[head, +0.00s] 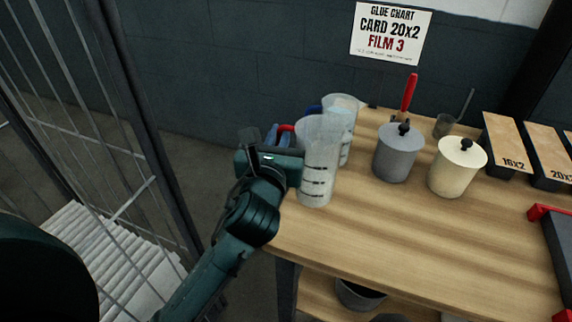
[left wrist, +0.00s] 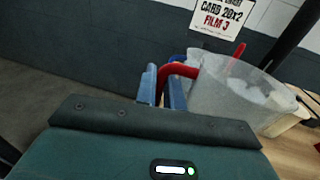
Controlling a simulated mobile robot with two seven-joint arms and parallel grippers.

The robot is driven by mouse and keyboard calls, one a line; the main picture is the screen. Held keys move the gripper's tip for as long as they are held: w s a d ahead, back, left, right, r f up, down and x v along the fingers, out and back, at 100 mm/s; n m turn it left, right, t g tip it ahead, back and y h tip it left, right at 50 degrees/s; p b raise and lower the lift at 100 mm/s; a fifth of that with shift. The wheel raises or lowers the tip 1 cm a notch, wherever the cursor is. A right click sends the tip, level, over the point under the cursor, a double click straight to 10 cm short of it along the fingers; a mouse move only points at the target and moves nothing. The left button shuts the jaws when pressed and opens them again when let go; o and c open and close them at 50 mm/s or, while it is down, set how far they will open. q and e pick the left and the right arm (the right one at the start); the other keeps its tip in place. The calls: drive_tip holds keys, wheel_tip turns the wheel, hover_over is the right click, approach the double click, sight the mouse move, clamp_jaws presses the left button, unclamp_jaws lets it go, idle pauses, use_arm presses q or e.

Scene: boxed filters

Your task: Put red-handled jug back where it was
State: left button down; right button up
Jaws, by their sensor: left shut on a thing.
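The red-handled jug (head: 317,160) is clear with dark measuring marks and stands upright at the table's left end. Its base appears to be at the tabletop; whether it touches cannot be told. My left gripper (head: 279,140) is shut on its red handle, which also shows between the fingers in the left wrist view (left wrist: 178,72). The jug's body (left wrist: 228,100) is to the right of the fingers there. A second clear jug (head: 343,112) with a blue handle stands just behind it, partly hidden. My right gripper is not in view.
The wooden table (head: 400,235) has clear room in front. A grey lidded pot (head: 395,155) and a cream lidded pot (head: 455,170) stand to the right. Labelled boxes (head: 507,130) are farther right. A sign (head: 391,31) hangs on the wall.

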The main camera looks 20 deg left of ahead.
use_arm(q)
drive_tip(key=shift+f, duration=0.45)
wheel_tip(320, 180, down, 3)
drive_tip(key=shift+f+b, duration=0.15)
drive_tip(key=shift+b, duration=0.45)
drive_tip(key=shift+f, duration=0.3)
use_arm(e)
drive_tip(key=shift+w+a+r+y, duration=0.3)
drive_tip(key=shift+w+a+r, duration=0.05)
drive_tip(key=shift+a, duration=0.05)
use_arm(q)
drive_tip(key=c, duration=1.5)
unclamp_jaws()
drive_tip(key=shift+f, duration=0.1)
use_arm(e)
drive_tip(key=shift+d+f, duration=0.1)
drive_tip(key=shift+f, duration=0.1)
